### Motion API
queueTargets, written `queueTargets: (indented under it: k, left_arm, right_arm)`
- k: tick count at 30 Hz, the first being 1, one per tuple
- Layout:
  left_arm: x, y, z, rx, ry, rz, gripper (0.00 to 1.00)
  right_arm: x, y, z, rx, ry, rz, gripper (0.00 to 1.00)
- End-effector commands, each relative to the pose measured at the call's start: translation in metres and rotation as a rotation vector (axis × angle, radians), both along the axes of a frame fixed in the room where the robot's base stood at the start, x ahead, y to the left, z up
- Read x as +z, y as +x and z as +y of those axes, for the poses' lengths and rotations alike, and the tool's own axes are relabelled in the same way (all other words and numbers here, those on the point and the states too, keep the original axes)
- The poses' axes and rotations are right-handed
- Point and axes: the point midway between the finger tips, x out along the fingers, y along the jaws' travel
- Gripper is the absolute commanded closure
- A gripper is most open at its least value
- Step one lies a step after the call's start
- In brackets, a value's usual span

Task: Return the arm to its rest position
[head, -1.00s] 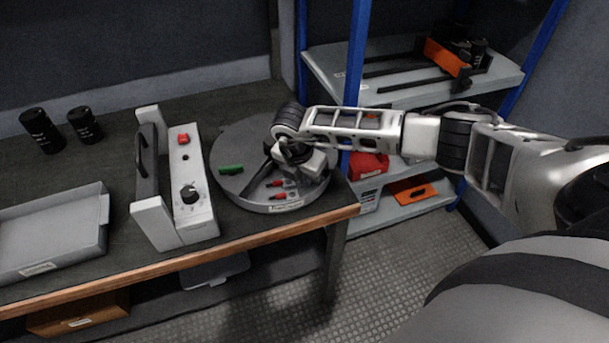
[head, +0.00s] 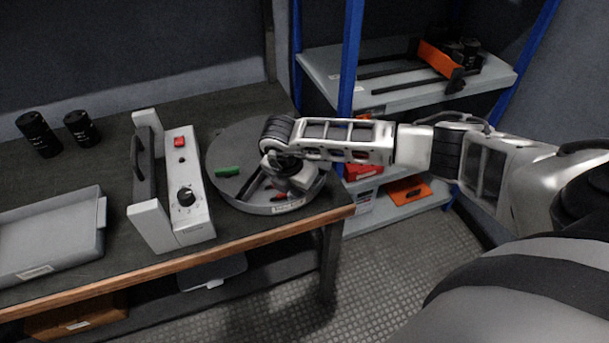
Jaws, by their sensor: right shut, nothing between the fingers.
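My right arm comes in from the right and reaches over the round grey tray (head: 228,150) on the bench. My right gripper (head: 246,188) points down over the tray, its dark fingers shut with nothing between them. Whether the fingertips touch the tray cannot be told. A green piece (head: 228,172) lies on the tray left of the gripper. Red-ended pieces (head: 279,197) lie at the tray's front, partly hidden under my wrist. My left gripper is not in view.
A white-and-grey device with a red switch and black knob (head: 186,197) stands close left of the round tray. A grey open tray (head: 50,235) and two black cylinders (head: 38,134) are further left. A blue-post shelf (head: 350,65) stands behind my arm.

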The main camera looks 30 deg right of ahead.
Motion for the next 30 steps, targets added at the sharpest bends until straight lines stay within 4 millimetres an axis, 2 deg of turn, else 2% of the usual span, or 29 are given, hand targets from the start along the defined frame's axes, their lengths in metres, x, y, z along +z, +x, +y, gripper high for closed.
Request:
queueTargets:
  k: [1, 6, 12, 18, 23, 26, 29, 30]
  left_arm:
    - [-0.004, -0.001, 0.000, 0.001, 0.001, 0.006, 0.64]
    - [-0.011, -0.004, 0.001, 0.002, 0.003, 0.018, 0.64]
    - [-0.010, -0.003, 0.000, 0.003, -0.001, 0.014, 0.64]
    - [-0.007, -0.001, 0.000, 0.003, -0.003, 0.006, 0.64]
    - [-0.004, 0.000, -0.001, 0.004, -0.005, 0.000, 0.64]
    - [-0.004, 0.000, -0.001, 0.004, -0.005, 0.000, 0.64]
    - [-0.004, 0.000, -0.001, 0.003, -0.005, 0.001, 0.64]
    - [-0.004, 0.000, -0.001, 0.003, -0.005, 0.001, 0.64]
  right_arm:
    - [0.017, 0.002, 0.000, -0.002, 0.001, -0.012, 1.00]
    - [0.054, -0.004, 0.007, -0.003, 0.001, -0.009, 1.00]
    - [0.084, -0.008, 0.014, -0.003, 0.001, -0.007, 1.00]
    - [0.095, -0.010, 0.016, -0.005, -0.001, -0.006, 1.00]
    - [0.093, -0.012, 0.020, 0.007, 0.015, 0.002, 1.00]
    - [0.081, -0.021, 0.043, 0.070, 0.104, 0.035, 1.00]
    - [0.062, -0.042, 0.092, 0.196, 0.303, 0.090, 1.00]
    - [0.056, -0.054, 0.117, 0.253, 0.412, 0.112, 1.00]
